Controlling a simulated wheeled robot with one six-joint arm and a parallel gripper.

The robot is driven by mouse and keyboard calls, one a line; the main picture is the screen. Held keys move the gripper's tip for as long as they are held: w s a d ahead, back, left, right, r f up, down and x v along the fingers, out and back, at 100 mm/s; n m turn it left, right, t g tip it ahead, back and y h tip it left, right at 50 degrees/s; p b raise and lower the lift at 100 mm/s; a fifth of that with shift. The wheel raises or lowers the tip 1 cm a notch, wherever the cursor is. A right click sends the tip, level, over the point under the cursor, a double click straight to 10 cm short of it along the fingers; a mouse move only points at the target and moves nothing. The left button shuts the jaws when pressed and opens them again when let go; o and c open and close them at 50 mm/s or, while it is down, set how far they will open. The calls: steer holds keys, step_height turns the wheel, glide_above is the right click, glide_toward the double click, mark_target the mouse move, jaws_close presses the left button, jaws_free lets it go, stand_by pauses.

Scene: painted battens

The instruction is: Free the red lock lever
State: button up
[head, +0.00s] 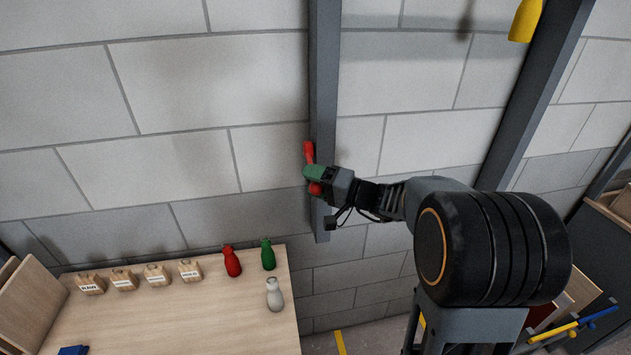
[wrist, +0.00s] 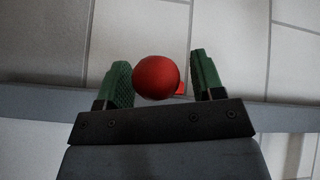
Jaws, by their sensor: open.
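The red lock lever (head: 309,152) is on the grey upright post (head: 325,75) in the head view. Its round red knob (wrist: 156,77) shows large in the wrist view, with a small red part (wrist: 181,88) behind it to the right. My gripper (wrist: 160,78) is open, its two green fingers on either side of the knob. A gap shows between the knob and the right finger; the left finger is very close, and I cannot tell whether it touches. In the head view my gripper (head: 315,180) covers part of the lever.
A wooden table (head: 150,320) stands at lower left with red (head: 232,262), green (head: 268,255) and white (head: 275,295) bottle-shaped pieces and several labelled wooden blocks (head: 158,275). A second grey post (head: 535,95) stands at right, with a yellow piece (head: 525,20) near its top. Blue and yellow rods (head: 572,326) lie at lower right.

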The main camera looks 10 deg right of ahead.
steer(key=shift+c, duration=0.3)
jaws_close()
